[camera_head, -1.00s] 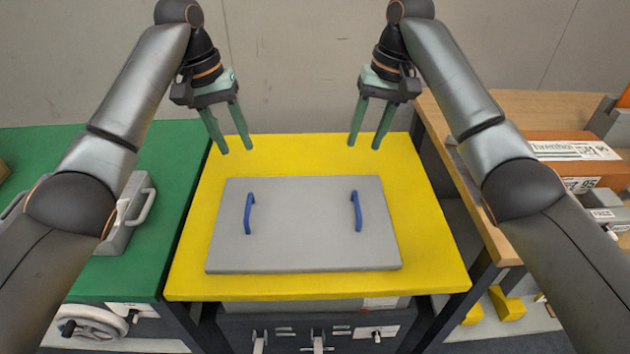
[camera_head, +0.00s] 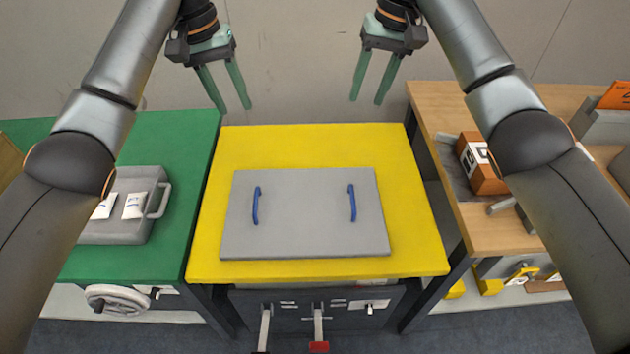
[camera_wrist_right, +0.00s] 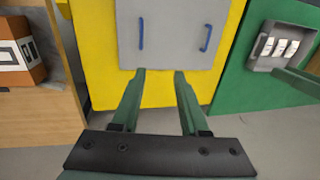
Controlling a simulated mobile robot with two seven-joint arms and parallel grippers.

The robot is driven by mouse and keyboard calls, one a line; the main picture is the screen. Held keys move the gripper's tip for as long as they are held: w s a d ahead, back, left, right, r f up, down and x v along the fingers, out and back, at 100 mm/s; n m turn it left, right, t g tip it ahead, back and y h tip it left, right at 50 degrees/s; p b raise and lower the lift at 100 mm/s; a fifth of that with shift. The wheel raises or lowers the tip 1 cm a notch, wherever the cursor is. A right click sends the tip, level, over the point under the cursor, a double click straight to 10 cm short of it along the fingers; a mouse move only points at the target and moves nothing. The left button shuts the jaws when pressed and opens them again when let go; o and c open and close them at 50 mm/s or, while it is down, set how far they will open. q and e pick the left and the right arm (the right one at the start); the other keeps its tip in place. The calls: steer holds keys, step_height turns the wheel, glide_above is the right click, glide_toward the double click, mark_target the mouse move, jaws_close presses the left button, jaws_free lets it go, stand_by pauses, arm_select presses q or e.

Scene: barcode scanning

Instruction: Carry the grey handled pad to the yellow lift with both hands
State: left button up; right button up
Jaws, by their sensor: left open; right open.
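The grey pad (camera_head: 304,222) lies flat on the yellow top of the lift (camera_head: 320,147). It has two blue handles, a left one (camera_head: 256,205) and a right one (camera_head: 352,203). My left gripper (camera_head: 231,107) is open and empty, raised beyond the far edge of the lift. My right gripper (camera_head: 368,102) is open and empty, also raised beyond that edge. Both are apart from the pad. In the right wrist view, the open fingers of my right gripper (camera_wrist_right: 158,75) point toward the grey pad (camera_wrist_right: 173,28) and its blue handles.
A green table (camera_head: 190,150) on the left holds a grey tray (camera_head: 115,238) with white packets. A wooden table (camera_head: 450,98) on the right holds an orange-brown box (camera_head: 478,172) with a black-and-white marking. The yellow top is clear around the pad.

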step_height(320, 180, up, 10)
steer(key=d, duration=0.2)
steer(key=shift+f, duration=0.1)
stand_by(0.5)
